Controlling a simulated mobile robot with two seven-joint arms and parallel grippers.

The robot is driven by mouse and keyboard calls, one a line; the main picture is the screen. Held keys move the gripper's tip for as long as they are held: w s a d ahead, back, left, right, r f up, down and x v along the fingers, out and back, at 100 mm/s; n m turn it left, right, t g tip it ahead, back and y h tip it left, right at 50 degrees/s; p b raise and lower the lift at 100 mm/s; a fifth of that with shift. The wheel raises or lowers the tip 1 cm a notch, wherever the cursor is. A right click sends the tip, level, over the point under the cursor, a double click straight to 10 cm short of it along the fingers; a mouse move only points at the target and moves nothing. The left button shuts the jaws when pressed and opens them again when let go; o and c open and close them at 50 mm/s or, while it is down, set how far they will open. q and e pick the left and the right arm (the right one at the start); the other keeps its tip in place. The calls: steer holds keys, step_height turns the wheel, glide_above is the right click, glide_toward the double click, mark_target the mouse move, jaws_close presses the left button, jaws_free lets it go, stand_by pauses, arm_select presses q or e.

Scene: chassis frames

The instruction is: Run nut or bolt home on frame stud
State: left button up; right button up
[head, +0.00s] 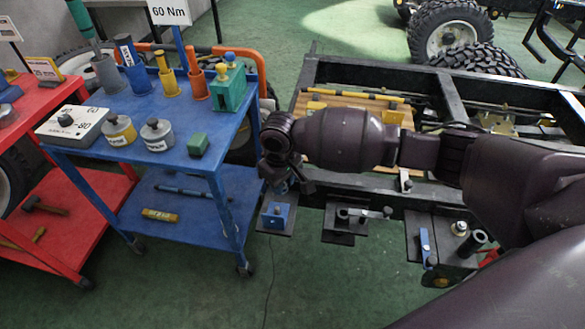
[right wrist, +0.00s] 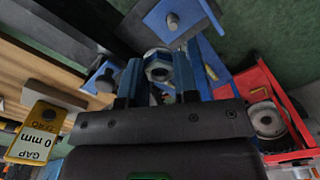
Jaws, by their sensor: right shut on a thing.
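My right gripper (head: 286,184) hangs at the near left corner of the dark chassis frame (head: 375,198), mostly hidden by its own wrist in the head view. In the right wrist view its two blue fingers (right wrist: 157,72) are shut on a silver hex nut (right wrist: 158,62). A bracket with a blue block (head: 277,214) lies just below the gripper in the head view. In the right wrist view, a grey stud (right wrist: 172,22) stands on a blue block beyond the nut, apart from it. Another stud (right wrist: 105,80) shows left of the fingers. My left gripper is out of view.
A blue cart (head: 225,175) with sockets, tools and a white setting box (head: 72,126) stands left of the frame. A red cart (head: 75,185) is farther left. More brackets (head: 345,225) line the frame's near side. A yellow gap gauge (right wrist: 38,132) reads 0 mm.

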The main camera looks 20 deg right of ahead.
mark_target(277, 208)
steer(key=shift+s+a+f, duration=0.1)
steer(key=shift+a+f, duration=0.15)
steer(key=shift+a, duration=0.2)
steer(key=shift+s+a+f, duration=0.1)
steer(key=shift+a+f, duration=0.15)
steer(key=shift+a, duration=0.2)
steer(key=shift+f+b, duration=0.5)
steer(key=shift+f, duration=0.1)
steer(key=shift+f+b, duration=1.2)
steer(key=shift+f, duration=0.8)
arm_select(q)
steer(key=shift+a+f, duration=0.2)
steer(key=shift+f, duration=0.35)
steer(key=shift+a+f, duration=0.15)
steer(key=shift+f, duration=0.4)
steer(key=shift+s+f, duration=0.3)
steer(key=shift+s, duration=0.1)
arm_select(e)
steer(key=shift+f, duration=0.1)
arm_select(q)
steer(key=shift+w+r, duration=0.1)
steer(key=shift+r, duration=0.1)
